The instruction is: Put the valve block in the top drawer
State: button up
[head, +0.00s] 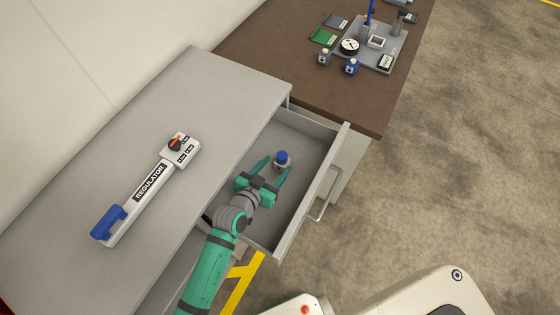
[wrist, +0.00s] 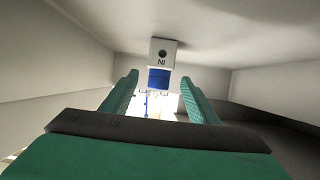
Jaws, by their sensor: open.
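The valve block (head: 282,165) is a small pale block with a blue knob on top. It is inside the open top drawer (head: 262,245), towards the drawer's far end. In the wrist view the valve block (wrist: 163,52) shows an "IN" label upside down, with the blue knob towards my gripper. My gripper (head: 277,165) is inside the drawer, open, its green fingers pointing at the block. In the wrist view my gripper (wrist: 159,80) has its fingertips apart on either side of the knob; whether they touch it I cannot tell.
The grey cabinet top (head: 100,185) holds a regulator (head: 150,182) with a blue handle. A brown table (head: 280,50) behind carries a grey board (head: 375,58) with a gauge and several small parts. The drawer's front and handle (head: 325,205) stick out right over open floor.

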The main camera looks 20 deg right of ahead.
jog(key=shift+v, duration=1.3)
jog(key=shift+d, duration=0.1)
